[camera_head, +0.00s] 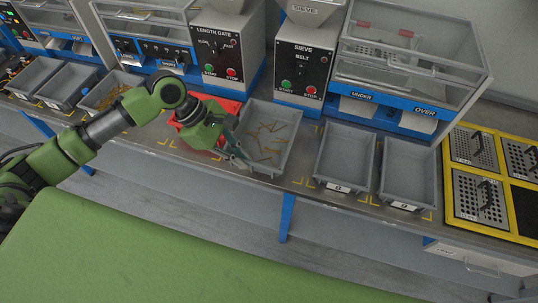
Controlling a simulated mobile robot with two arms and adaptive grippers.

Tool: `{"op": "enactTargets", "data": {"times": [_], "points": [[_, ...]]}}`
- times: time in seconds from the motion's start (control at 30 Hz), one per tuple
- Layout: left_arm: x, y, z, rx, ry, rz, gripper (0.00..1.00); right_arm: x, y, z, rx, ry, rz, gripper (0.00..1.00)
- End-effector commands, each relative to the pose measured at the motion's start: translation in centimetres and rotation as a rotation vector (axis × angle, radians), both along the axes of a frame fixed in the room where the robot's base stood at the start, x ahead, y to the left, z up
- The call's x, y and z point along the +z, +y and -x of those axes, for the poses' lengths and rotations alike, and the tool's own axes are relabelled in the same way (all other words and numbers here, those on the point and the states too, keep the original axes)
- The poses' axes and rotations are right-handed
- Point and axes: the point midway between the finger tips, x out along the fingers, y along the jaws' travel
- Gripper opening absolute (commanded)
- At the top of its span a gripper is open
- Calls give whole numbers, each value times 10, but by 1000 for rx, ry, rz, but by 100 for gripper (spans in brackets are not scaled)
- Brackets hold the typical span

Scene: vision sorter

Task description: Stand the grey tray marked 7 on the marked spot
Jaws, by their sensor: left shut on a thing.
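A grey tray (288,148) with several thin brown pieces in it is at the middle of the bench, below the gap between the two machines. My left gripper (240,157) is shut on this tray's left front rim. No number shows on this tray, so I cannot tell if it is the one marked 7. I cannot tell whether it rests on the bench or is slightly raised. Yellow corner marks (298,182) show on the bench just right of it. My right gripper is not in view.
A red tray (196,139) sits left behind my gripper. Two empty grey trays (343,165) (408,175) with small labels stand to the right. Yellow-framed perforated plates (480,197) are at far right. More grey trays (68,86) stand at the left. Machines line the back.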

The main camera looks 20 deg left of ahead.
Motion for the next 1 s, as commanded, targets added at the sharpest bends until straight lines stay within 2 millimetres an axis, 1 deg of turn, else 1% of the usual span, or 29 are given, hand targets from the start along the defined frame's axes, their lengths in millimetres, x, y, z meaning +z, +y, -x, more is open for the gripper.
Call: {"op": "enactTargets", "data": {"times": [0.03,0.13,0.2,0.3,0.4,0.57,0.63,0.8,0.9,1.0], "points": [[-2,-8,-14,0,-3,6,0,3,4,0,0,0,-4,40],[-14,-19,-36,0,-2,4,0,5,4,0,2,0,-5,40],[-31,-24,-45,0,1,3,0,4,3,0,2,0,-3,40],[-48,-30,-59,0,0,1,0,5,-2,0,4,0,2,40],[-61,-35,-68,-1,0,1,0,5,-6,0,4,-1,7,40],[-71,-38,-74,-3,-2,0,0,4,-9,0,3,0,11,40],[-77,-41,-79,-2,-1,1,0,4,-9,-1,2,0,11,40],[-100,-40,-78,-1,0,0,0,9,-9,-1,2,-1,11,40],[-106,-40,-78,-2,-1,0,0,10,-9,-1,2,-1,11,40],[-106,-40,-78,-3,-2,0,0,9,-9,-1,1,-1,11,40]]}}
